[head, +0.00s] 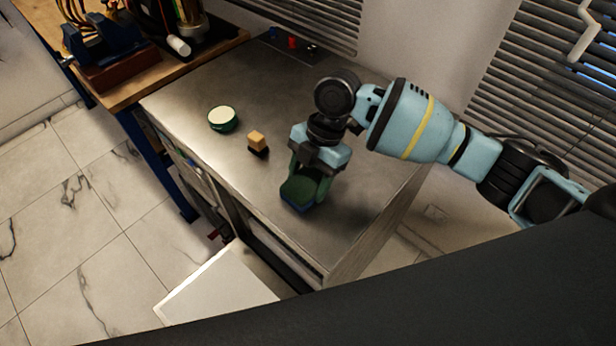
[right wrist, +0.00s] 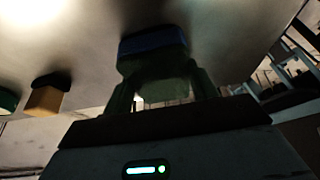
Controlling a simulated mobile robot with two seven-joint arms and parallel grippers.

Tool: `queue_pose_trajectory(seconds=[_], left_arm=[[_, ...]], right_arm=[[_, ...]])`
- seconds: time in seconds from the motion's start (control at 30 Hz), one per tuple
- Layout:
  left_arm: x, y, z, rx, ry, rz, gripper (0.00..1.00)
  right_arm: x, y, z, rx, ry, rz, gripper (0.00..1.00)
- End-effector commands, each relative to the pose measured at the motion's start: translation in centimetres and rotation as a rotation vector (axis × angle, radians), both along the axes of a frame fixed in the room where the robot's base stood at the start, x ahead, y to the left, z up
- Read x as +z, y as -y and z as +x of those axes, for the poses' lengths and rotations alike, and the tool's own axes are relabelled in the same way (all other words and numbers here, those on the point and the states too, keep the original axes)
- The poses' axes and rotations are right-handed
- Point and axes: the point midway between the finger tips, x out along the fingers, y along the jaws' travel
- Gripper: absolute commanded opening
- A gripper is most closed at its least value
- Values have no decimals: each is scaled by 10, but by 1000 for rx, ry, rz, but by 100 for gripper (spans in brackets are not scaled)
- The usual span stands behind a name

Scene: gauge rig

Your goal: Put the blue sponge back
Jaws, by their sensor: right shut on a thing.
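The blue sponge (head: 298,196) has a dark green upper part and a blue lower edge. It is at the right part of the metal worktop (head: 200,90), near its front edge. My right gripper (head: 308,184) points down and is shut on it, a finger on each side. In the right wrist view the sponge (right wrist: 152,48) sits between the fingers, close to the worktop. I cannot tell whether it touches the surface. My left gripper is not in view.
A yellow block on a dark base (head: 257,140) and a green round tub with a pale top (head: 222,118) stand left of the sponge. Small red and blue parts (head: 291,42) are at the back. A white panel (head: 215,290) lies below the front edge. The worktop's middle is clear.

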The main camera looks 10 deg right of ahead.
Motion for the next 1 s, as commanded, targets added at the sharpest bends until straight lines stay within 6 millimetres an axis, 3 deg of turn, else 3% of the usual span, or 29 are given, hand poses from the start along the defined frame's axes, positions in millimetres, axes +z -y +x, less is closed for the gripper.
queue_pose_trajectory(seconds=[0.27,0.3,0.47,0.77,1.0], left_arm=[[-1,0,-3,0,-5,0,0],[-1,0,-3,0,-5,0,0],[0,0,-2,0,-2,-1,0],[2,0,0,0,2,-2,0],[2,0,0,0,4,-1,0]], right_arm=[[-3,0,0,-1,-2,0,36],[-3,0,0,0,-1,1,60],[-2,0,0,0,0,0,80],[0,0,0,0,1,0,80],[26,9,6,-2,3,1,80]])
